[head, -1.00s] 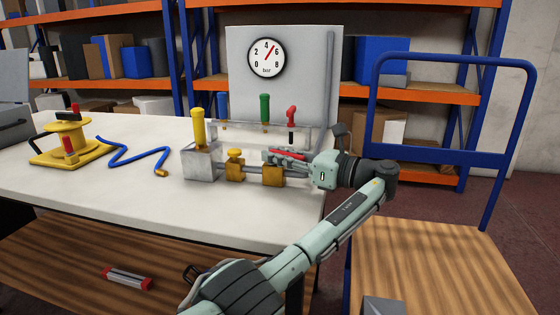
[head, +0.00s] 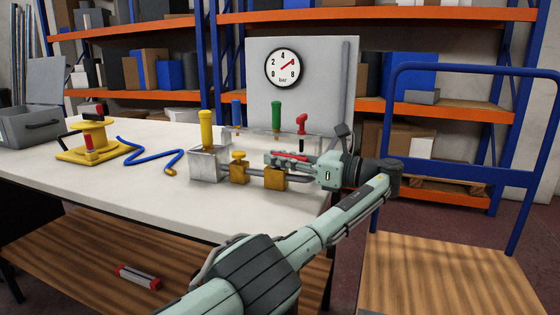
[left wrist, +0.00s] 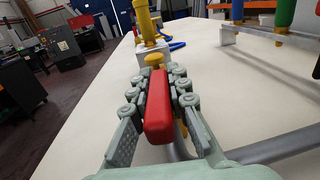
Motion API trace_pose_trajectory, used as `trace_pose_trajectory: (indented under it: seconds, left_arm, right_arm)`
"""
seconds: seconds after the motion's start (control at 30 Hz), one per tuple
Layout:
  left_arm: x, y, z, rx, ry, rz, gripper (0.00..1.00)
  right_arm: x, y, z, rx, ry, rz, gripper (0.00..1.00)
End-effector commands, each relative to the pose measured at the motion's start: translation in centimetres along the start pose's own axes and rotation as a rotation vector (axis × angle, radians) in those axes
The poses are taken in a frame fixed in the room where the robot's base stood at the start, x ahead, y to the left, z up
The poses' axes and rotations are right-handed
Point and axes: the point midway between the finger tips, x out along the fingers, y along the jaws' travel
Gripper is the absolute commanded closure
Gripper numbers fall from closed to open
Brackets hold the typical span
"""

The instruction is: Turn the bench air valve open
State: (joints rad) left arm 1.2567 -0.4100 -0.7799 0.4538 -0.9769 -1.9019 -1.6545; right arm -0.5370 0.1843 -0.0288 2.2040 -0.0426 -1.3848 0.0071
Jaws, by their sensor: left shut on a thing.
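The air valve's red lever handle (head: 291,156) sits above a brass block (head: 275,179) on the metal pipe run at the bench's right end. In the head view the lever lies roughly along the pipe. My left gripper (head: 278,158) comes to it from the right and is shut on it. In the left wrist view the red handle (left wrist: 158,105) lies lengthwise between the two fingers (left wrist: 160,82). The valve stem is mostly hidden there. The pressure gauge (head: 282,69) on the grey panel has its red needle pointing up and right, near 6. My right gripper is not in view.
A yellow-handled grey block (head: 204,166) and a brass knob (head: 238,157) stand left of the valve. Behind are a green handle (head: 277,117) and a red one (head: 301,124). A blue hose (head: 150,158) lies on the white bench (head: 120,190). A blue-framed cart stands right.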

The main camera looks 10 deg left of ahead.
Motion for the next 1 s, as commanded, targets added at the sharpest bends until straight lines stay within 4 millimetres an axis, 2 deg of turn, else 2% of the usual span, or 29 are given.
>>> trace_pose_trajectory:
  seconds: [0.27, 0.3, 0.47, 0.77, 0.87, 1.0]
  left_arm:
    - [0.1, 0.1, -0.3, 0.005, 0.005, 0.004, 1.00]
    - [0.1, 0.1, -0.3, 0.005, 0.005, 0.005, 0.83]
    - [0.0, 0.1, -0.3, 0.004, 0.004, 0.003, 0.63]
    - [0.0, 0.0, 0.0, 0.001, 0.002, 0.001, 0.62]
    - [0.0, 0.0, 0.8, -0.001, 0.001, 0.001, 0.62]
    - [0.0, 0.0, 3.0, -0.003, 0.001, 0.001, 0.62]
  right_arm:
    - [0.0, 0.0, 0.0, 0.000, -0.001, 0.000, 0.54]
    - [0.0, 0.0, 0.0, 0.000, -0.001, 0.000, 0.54]
    - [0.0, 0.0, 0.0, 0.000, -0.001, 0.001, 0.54]
    - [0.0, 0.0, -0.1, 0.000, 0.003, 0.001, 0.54]
    - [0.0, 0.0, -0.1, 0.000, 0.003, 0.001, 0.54]
    - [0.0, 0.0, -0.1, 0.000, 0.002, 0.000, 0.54]
